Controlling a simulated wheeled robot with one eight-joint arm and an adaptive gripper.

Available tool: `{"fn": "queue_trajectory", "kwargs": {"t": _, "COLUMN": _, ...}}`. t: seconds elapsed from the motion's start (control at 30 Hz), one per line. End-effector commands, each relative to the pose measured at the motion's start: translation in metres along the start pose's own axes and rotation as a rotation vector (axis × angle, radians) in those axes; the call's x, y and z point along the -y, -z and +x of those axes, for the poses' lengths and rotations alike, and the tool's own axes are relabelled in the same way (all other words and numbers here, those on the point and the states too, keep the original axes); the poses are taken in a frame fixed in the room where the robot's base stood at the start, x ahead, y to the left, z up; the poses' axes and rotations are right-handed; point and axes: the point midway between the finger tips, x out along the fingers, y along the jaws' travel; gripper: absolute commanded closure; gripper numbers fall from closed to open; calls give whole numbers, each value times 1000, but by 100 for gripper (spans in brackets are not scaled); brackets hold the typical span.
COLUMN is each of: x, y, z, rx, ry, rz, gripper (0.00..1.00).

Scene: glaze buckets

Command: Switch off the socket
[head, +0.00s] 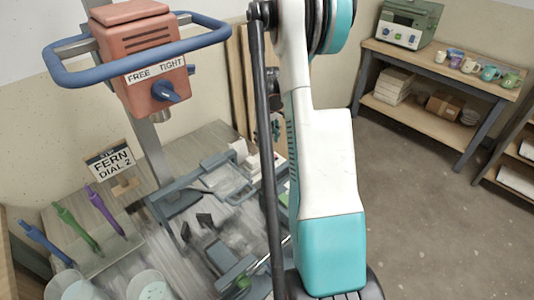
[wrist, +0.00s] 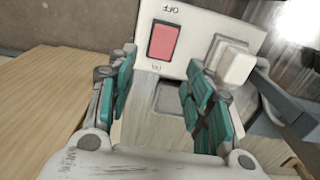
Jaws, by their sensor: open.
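The socket (wrist: 190,22) shows in the wrist view as a pale plate with a red rocker switch (wrist: 163,42). An upside-down OFF label is above the rocker and an ON label below it. I cannot tell which end of the rocker is pressed in. A white plug-like block (wrist: 236,64) sits on the plate to the right of the rocker. My gripper (wrist: 163,62) is open and empty, its teal fingers apart and pointing toward the plate, with the rocker showing between and beyond them. Contact with the rocker is not visible. In the head view my arm covers much of this area.
In the head view, an orange machine (head: 143,60) with a blue rail stands over the cluttered bench. A FERN DIAL 2 sign (head: 110,162) and coloured-handled tools (head: 77,230) are at left. A shelf (head: 445,72) with cups is at back right. The floor (head: 425,190) is clear.

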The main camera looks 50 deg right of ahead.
Motion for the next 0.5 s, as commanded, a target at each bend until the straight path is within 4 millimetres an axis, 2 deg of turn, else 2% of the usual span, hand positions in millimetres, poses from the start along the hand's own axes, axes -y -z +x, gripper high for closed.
{"fn": "queue_trajectory", "kwargs": {"t": 0.03, "x": 0, "y": 0, "z": 14, "rx": 0, "ry": 0, "rz": 0, "gripper": 53}}
{"fn": "queue_trajectory", "kwargs": {"t": 0.2, "x": 0, "y": 0, "z": 40, "rx": 0, "ry": 0, "rz": 0, "gripper": 53}}
{"fn": "queue_trajectory", "kwargs": {"t": 0.33, "x": 0, "y": 0, "z": 52, "rx": 0, "ry": 0, "rz": 0, "gripper": 53}}
{"fn": "queue_trajectory", "kwargs": {"t": 0.5, "x": 0, "y": 0, "z": 58, "rx": 0, "ry": 0, "rz": 0, "gripper": 53}}
